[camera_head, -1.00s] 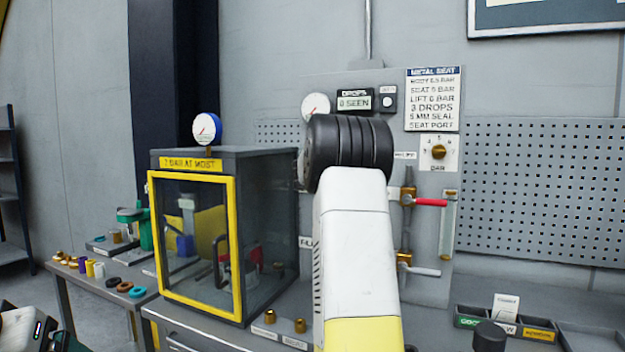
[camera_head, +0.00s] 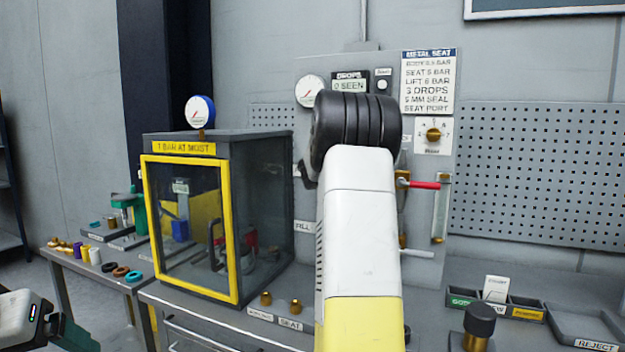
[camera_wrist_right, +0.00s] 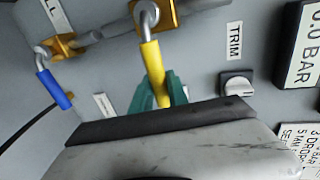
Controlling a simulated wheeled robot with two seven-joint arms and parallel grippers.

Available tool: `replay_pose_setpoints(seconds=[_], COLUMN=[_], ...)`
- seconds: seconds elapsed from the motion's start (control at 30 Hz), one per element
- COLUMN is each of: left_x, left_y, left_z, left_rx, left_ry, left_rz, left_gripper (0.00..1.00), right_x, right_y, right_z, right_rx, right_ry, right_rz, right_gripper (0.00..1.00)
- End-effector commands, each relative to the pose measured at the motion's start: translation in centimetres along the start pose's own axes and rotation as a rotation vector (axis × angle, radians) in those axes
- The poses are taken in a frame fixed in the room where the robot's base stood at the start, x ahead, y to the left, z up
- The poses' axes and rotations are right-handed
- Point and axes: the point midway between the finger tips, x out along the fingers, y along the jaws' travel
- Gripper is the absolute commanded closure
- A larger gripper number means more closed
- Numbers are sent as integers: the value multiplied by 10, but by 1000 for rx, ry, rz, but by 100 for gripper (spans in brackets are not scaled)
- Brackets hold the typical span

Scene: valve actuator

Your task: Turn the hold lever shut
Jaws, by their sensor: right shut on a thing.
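A lever with a yellow handle (camera_wrist_right: 152,72) hangs from a brass valve on the grey panel in the right wrist view. My right gripper (camera_wrist_right: 158,92) has its green fingers closed around the lower part of this handle. The label beside it is too oblique to read, so I cannot confirm that it is the hold lever. In the head view my right arm hides the gripper and this lever. My left arm shows only at the lower left edge, with a dark green piece of its gripper (camera_head: 65,335); its jaws cannot be made out.
A blue-handled lever (camera_wrist_right: 54,90) hangs left of the yellow one, and a TRIM knob (camera_wrist_right: 237,84) sits to its right. A red-handled lever (camera_head: 424,185) sticks out right of my arm. A yellow-framed glass box (camera_head: 237,230) stands left on the bench.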

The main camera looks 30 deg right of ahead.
Motion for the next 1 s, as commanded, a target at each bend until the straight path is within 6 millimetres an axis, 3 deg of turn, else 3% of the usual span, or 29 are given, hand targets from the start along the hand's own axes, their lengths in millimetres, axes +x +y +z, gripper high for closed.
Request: replay_pose_setpoints(seconds=[0.27, 0.3, 0.4, 0.77, 1.0], left_x=[0, 0, 0, 0, 0], left_y=[0, 0, 0, 0, 0], left_z=[0, 0, 0, 0, 0], left_rx=[0, 0, 0, 0, 0], left_ry=[0, 0, 0, 0, 0], left_rz=[0, 0, 0, 0, 0], left_gripper=[15, 15, 15, 15, 15], right_x=[0, 0, 0, -4, -42], right_y=[4, 4, 3, 1, 0], right_z=[0, 0, 0, 0, 1], right_rx=[3, 3, 3, 2, 2], right_ry=[-1, -1, 0, -1, -3], right_rz=[7, 7, 6, 3, 3], right_gripper=[100, 75, 59, 59, 59])
